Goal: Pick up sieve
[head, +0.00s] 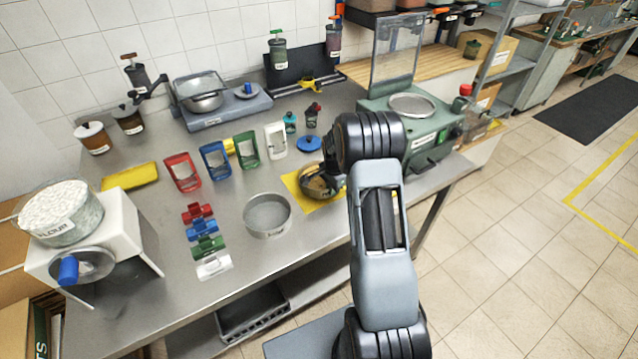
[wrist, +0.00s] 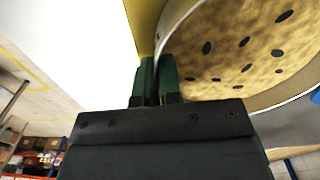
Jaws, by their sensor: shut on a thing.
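A round grey sieve (head: 267,214) with a metal rim lies on the steel table, left of my arm and apart from it. Another round mesh sieve (head: 412,106) sits on top of the green machine. A round metal bowl-like vessel (head: 312,184) stands at the yellow mat, partly hidden by my arm. In the wrist view my gripper (wrist: 156,82) is shut on the thin rim of a round vessel, which seems to be this one. Its inside (wrist: 245,50) is tan and grainy with dark oval spots. I cannot tell whether these are holes or lumps.
Red, blue, green and white upright frames stand behind the grey sieve. A row of coloured clips (head: 205,228) lies to its left. The flour container (head: 62,212) is on a white stand at far left. A blue lid (head: 309,144) lies behind the yellow mat (head: 292,183).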

